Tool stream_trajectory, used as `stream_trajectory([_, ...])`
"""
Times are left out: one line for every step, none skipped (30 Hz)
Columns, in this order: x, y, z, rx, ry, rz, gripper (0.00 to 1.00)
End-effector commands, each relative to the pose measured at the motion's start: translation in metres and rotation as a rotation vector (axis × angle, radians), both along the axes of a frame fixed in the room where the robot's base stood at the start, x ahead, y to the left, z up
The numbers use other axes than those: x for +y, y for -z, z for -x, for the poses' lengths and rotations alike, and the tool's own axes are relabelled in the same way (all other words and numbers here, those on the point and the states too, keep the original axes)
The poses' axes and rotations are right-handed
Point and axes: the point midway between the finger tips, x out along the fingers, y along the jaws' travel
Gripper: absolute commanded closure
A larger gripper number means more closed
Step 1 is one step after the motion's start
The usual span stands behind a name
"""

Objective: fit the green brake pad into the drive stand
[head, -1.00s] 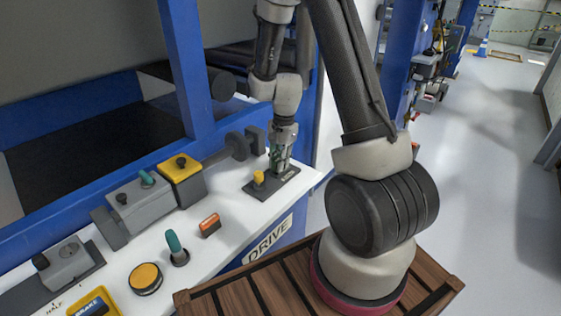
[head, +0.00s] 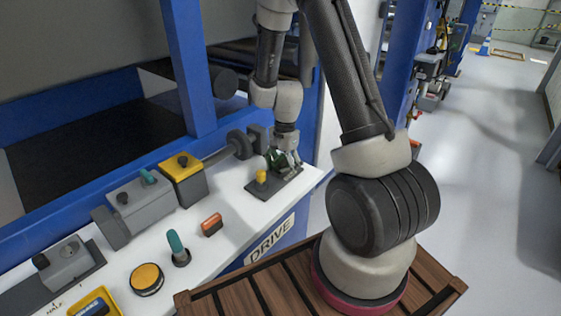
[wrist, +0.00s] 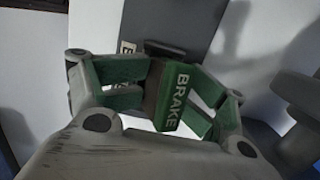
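The green brake pad (wrist: 178,97), lettered BRAKE, stands between the fingers of my gripper (wrist: 165,75) in the wrist view. My gripper looks open, with its fingers spread to both sides of the pad; whether the right finger touches it I cannot tell. In the head view my gripper (head: 284,161) is low over the drive stand (head: 286,186), a dark plate with a yellow knob on the white bench. The pad shows there only as a dark green patch. Its lower end is hidden, so how deep it sits in the stand cannot be told.
The yellow knob (head: 261,177) stands just left of my gripper. A grey roller end (head: 240,144) and a yellow-topped block (head: 183,166) are further left. An orange switch (head: 212,225) and a teal lever (head: 176,246) stand nearer on the white bench, and a blue post (head: 188,70) rises behind.

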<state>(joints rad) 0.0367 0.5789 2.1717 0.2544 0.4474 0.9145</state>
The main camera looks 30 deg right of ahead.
Motion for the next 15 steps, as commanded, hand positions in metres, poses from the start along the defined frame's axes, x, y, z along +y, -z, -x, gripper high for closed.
stream_trajectory([-0.0009, 0.0018, 0.0068, 0.015, 0.002, -0.001, 0.55])
stream_trajectory([-0.001, 0.0017, 0.0069, 0.015, 0.002, -0.001, 0.55])
stream_trajectory([-0.001, 0.0016, 0.007, 0.016, 0.001, -0.002, 0.55])
stream_trajectory([-0.0011, 0.0015, 0.0071, 0.016, 0.001, -0.002, 0.54])
stream_trajectory([-0.0011, 0.0014, 0.0071, 0.016, 0.001, -0.002, 0.54])
stream_trajectory([-0.0011, 0.0013, 0.0071, 0.016, 0.001, -0.002, 0.54])
stream_trajectory([-0.0011, 0.0013, 0.0071, 0.016, 0.0, -0.002, 0.53])
stream_trajectory([-0.0012, 0.0013, 0.007, 0.016, 0.0, -0.002, 0.54])
stream_trajectory([-0.0011, 0.0012, 0.0069, 0.016, 0.0, -0.002, 0.54])
stream_trajectory([-0.0012, 0.0012, 0.0067, 0.016, 0.0, -0.002, 0.54])
stream_trajectory([-0.0012, 0.0011, 0.0067, 0.016, -0.001, -0.001, 0.55])
stream_trajectory([-0.0012, 0.0011, 0.0067, 0.016, -0.001, -0.001, 0.55])
stream_trajectory([-0.0012, 0.0011, 0.0066, 0.016, -0.001, -0.001, 0.56])
stream_trajectory([-0.0013, 0.0011, 0.0066, 0.016, -0.001, -0.001, 0.56])
stream_trajectory([-0.0013, 0.0011, 0.0066, 0.016, -0.001, -0.001, 0.56])
